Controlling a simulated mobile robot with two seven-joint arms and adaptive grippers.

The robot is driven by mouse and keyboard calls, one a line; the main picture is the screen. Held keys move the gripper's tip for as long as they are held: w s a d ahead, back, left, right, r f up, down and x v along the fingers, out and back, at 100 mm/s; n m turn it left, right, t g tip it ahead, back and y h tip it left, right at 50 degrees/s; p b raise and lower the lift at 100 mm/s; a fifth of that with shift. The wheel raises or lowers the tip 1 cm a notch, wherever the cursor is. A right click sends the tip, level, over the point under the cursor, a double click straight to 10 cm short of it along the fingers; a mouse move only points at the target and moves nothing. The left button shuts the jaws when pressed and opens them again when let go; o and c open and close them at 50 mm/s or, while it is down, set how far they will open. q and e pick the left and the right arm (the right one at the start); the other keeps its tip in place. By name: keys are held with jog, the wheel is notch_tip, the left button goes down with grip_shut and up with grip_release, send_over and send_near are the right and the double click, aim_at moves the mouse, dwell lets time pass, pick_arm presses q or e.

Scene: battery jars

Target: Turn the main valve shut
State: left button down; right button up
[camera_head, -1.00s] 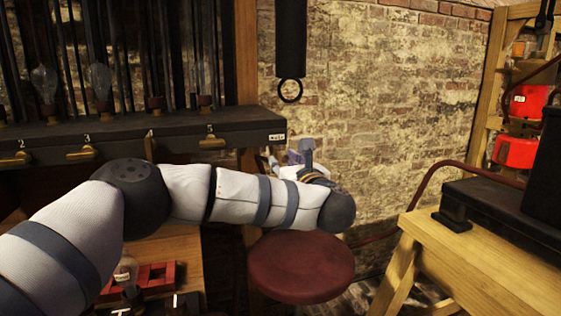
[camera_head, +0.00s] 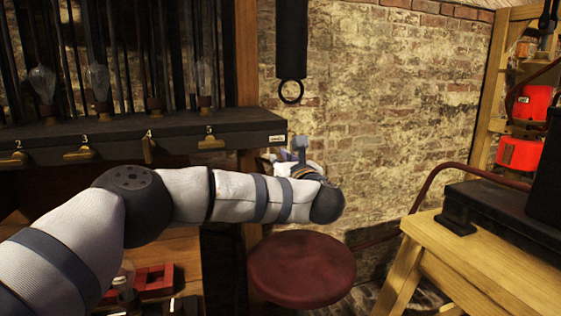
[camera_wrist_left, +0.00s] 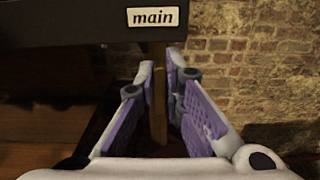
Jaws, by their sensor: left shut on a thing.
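The "main" label (camera_wrist_left: 162,17) is on the end of the dark valve box, and it also shows small in the head view (camera_head: 277,138). In the head view the left gripper (camera_head: 296,155) is at the box's right end, partly behind my wrist, which hides the valve there. My right gripper is not seen.
Brass levers (camera_head: 212,142) line the dark valve box (camera_head: 240,124), with glass bulbs above. A red stool (camera_head: 301,270) stands below my wrist.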

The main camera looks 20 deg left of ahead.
pick_arm(q)
jog(key=shift+w+d+f+m, duration=0.1)
jog(key=shift+d+f+m, duration=0.15)
jog(key=shift+m, duration=2.7)
jog(key=shift+w+d+f+m, duration=0.15)
jog(key=shift+f+m, duration=0.15)
jog(key=shift+m, duration=2.6)
jog(key=shift+w+d+f+m, duration=0.15)
jog(key=shift+f+m, duration=0.1)
jog(key=shift+m, duration=2.7)
jog(key=c, duration=1.7)
grip_release()
jog(key=shift+s, duration=0.1)
